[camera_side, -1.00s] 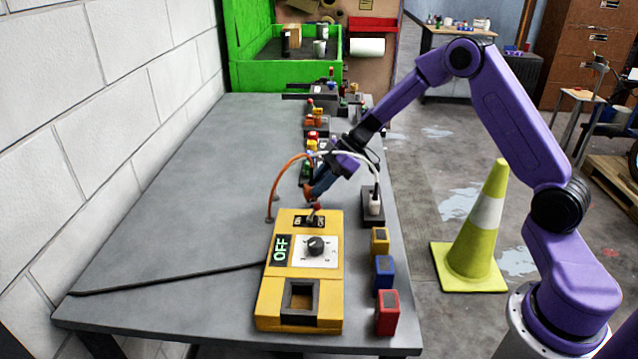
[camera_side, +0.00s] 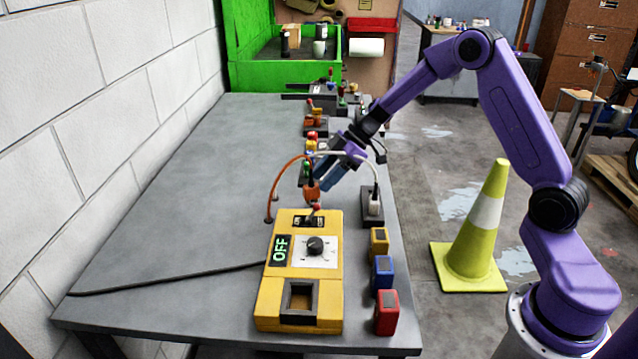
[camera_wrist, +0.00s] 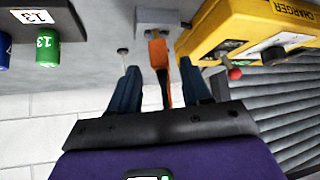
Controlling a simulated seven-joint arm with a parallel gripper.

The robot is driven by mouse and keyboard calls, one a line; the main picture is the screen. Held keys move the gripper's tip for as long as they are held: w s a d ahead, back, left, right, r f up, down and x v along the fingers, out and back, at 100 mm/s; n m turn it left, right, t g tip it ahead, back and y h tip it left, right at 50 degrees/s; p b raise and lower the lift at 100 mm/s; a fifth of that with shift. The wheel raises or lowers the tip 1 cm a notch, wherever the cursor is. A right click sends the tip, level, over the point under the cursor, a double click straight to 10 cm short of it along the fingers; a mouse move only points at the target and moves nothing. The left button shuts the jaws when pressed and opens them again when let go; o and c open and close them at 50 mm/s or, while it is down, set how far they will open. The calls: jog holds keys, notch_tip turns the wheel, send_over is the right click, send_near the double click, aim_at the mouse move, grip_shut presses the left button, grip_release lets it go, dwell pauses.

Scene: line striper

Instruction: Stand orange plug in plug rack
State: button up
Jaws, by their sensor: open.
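The orange plug (camera_side: 311,192) stands roughly upright just behind the far end of the yellow charger (camera_side: 275,300), its orange cord arching left to the table. In the wrist view the orange plug (camera_wrist: 159,55) lies between the blue fingers of my gripper (camera_wrist: 162,80), with clear gaps on both sides. My gripper (camera_side: 325,180) is open around it. The plug's far end meets a light grey block (camera_wrist: 160,18); I cannot tell how deeply it sits, or whether this block is the plug rack. The charger hides the plug's foot in the side view.
A dark block (camera_side: 373,220) holding a white plug (camera_side: 374,203) stands right of the charger. Yellow (camera_side: 379,241), blue (camera_side: 383,273) and red (camera_side: 386,313) blocks line the table's right edge. The table's left side is mostly clear apart from a black cable (camera_side: 180,278).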

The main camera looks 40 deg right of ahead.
jog(key=v, duration=0.9)
jog(key=s+a+r+m+t+h, duration=0.2)
jog(key=a+r+t, duration=0.5)
jog(key=a, duration=0.7)
jog(key=s+d+f+g+h, duration=0.1)
jog(key=s+f+g, duration=0.1)
jog(key=s, duration=0.9)
jog(key=s+d+f+g+h, duration=0.1)
jog(key=s+g, duration=0.3)
jog(key=s, duration=0.7)
jog(key=s+d+f+n+g+h, duration=0.1)
jog(key=s+d+f+g+h, duration=0.1)
jog(key=s, duration=1)
jog(key=shift+f+g+h, duration=0.7)
jog(key=shift+f+g, duration=0.1)
jog(key=shift+g, duration=0.2)
jog(key=shift+w, duration=0.1)
